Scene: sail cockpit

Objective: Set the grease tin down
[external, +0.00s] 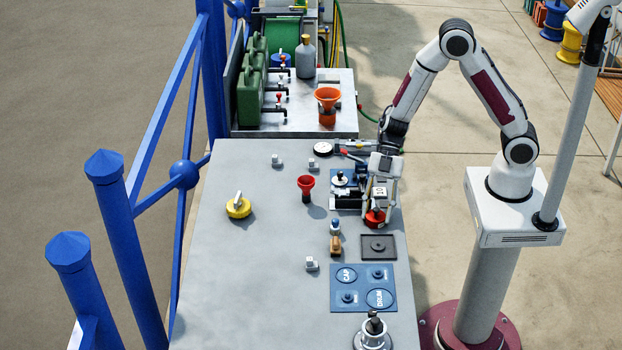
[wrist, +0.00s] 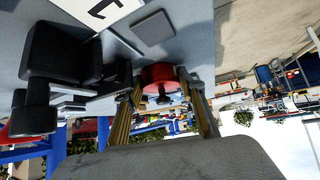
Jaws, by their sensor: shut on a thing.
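The grease tin is a small round red tin (external: 375,218) at the right side of the grey bench, low between the fingers of my gripper (external: 377,208). In the wrist view the red tin (wrist: 160,76) sits between the two fingertips (wrist: 163,92). My gripper points down and is shut on the tin. The fingers cover part of it, and I cannot tell whether its underside touches the bench. A dark square pad (external: 379,255) lies just in front of the tin, with nothing on it.
A blue panel (external: 362,270) with round marked spots lies nearer the camera. A black fixture (external: 345,198) is close beside my gripper. The bench's left front is clear.

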